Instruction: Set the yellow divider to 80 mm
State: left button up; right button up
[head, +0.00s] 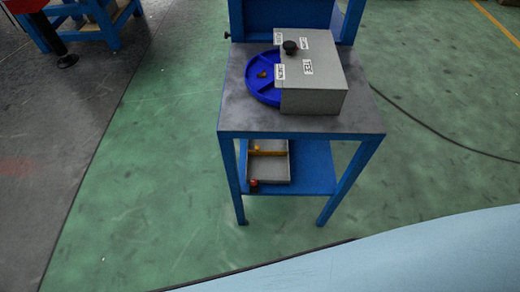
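A yellow divider (268,153) lies crosswise in a grey open tray (279,178) on the lower shelf of a blue stand. It sits near the far end of the visible part of the tray, with a small orange-yellow knob (257,148) at its left. A red knob (253,183) shows at the tray's near left corner. No millimetre scale can be read at this size. The stand's top hides the tray's far part. Neither of my grippers is in view.
The stand's tabletop (235,112) carries a grey box (318,80) with a black knob and labels, and a blue round compartment tray (260,89) partly under it. A cable (430,125) runs over the floor at right. Green floor (150,180) is clear at left.

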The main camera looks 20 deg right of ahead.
aim_at(257, 153)
jog(key=z, duration=0.25)
jog(key=i, duration=0.9)
jog(key=u, duration=0.75)
